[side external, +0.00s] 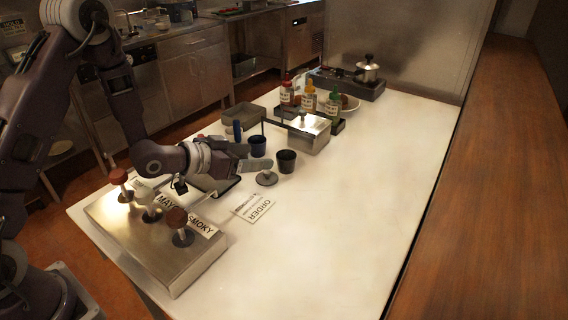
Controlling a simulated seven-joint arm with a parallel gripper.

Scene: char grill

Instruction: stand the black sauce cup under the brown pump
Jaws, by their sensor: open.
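The black sauce cup (287,162) stands upright on the white counter. The brown pump (178,219) is the nearest pump on the steel pump box (150,255) at lower left, beside a SMOKY label. A second, redder-brown pump (119,178) stands at the box's far end, with a pale pump (150,203) between. The space under the pump spouts looks empty.
A steel container (303,133) and sauce bottles (309,101) stand farther back. An ORDER card (258,209) lies in front of my gripper. The counter's right side is clear.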

